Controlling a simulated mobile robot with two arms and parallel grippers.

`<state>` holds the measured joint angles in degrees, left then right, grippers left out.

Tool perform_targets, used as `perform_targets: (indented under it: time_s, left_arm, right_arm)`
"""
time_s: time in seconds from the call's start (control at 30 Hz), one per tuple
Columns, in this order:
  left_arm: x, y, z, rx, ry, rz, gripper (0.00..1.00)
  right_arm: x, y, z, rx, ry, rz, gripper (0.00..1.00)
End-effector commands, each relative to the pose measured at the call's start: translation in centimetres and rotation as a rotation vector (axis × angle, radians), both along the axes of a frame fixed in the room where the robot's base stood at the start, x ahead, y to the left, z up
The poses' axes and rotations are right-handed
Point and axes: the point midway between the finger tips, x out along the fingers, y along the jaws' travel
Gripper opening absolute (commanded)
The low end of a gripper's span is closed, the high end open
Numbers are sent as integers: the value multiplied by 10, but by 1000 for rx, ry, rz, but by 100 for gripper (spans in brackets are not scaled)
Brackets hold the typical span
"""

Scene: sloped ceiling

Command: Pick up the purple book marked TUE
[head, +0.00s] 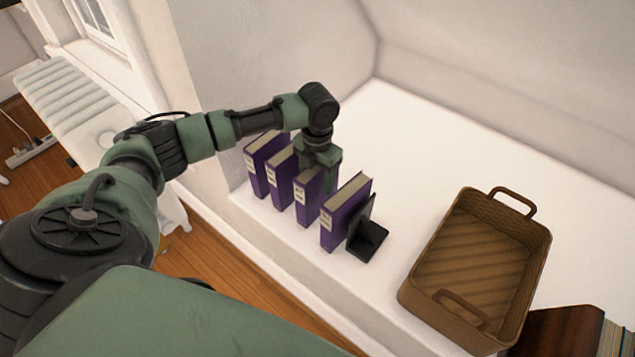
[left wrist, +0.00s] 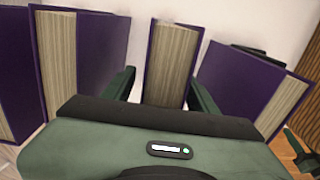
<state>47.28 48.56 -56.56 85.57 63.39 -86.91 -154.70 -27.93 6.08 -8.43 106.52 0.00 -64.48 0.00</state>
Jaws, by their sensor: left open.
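Several purple books with cream page edges stand upright in a row on the white ledge. Their spine labels are too small to read, so I cannot tell which is marked TUE. My left gripper (head: 321,170) points down at the third book from the left (head: 307,203), partly covering its rear. In the left wrist view, the open fingers (left wrist: 163,88) sit on either side of one book (left wrist: 172,55), which stands between them. A neighbouring book (left wrist: 97,45) is close by the left finger. The rightmost book (head: 341,223) leans slightly.
A black bookend (head: 371,238) stands right of the books. A brown wicker basket (head: 440,317) sits further right, with other books (head: 565,330) at the lower right corner. The white ledge (head: 440,140) behind is clear. A wall rises behind the left books.

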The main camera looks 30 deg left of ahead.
Motion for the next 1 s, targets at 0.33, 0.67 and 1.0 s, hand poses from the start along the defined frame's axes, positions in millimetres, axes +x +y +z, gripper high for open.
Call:
perform_targets:
  time_s: [0.33,0.67,1.0]
  left_arm:
    - [0,0,0,0,0,0,19]
    - [0,0,0,0,0,0,0]
    - [0,0,0,0,0,0,0]
  right_arm:
    - [0,0,0,-1,1,0,36]
    - [0,0,0,0,1,0,36]
    - [0,0,0,0,1,0,36]
